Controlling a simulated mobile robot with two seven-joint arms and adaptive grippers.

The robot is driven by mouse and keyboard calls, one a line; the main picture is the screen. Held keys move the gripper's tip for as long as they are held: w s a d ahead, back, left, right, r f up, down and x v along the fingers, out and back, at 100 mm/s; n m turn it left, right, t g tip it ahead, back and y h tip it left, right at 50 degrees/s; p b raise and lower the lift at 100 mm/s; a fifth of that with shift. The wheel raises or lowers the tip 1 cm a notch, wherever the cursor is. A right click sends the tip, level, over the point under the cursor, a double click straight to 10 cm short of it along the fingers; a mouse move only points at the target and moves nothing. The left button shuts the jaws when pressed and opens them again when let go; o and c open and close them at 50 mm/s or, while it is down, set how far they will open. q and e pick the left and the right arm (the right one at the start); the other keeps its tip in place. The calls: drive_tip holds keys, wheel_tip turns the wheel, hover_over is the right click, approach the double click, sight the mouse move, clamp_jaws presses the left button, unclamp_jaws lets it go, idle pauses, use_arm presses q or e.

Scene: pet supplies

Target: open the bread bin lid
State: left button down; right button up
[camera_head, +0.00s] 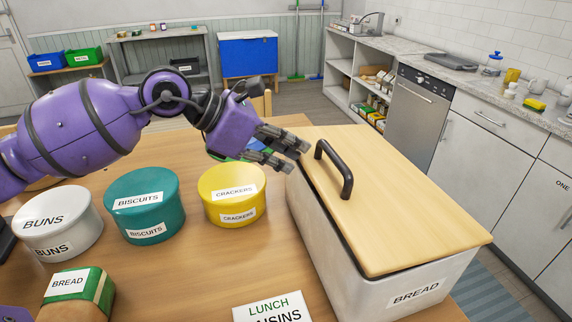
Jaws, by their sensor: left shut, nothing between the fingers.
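The bread bin (345,275) is a whitish box labelled BREAD at the right of the table. Its light wooden lid (400,205) lies over the top, with a dark gap showing under its near left edge. A black arched handle (345,172) stands on the lid toward its left side. My left gripper (296,156) is shut and empty, with its fingertips by the lid's far left corner, left of the handle. I cannot tell whether the fingertips touch the bin or lid. My right gripper is not in view.
White BUNS (57,222), teal BISCUITS (144,204) and yellow CRACKERS (232,194) tins stand left of the bin. A BREAD pack (78,292) and a LUNCH box (273,309) are near the front. Kitchen counters (490,90) are beyond the table at right.

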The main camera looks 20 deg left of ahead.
use_arm(q)
drive_tip(key=shift+r, duration=0.4)
drive_tip(key=shift+a, duration=0.1)
idle(1.2)
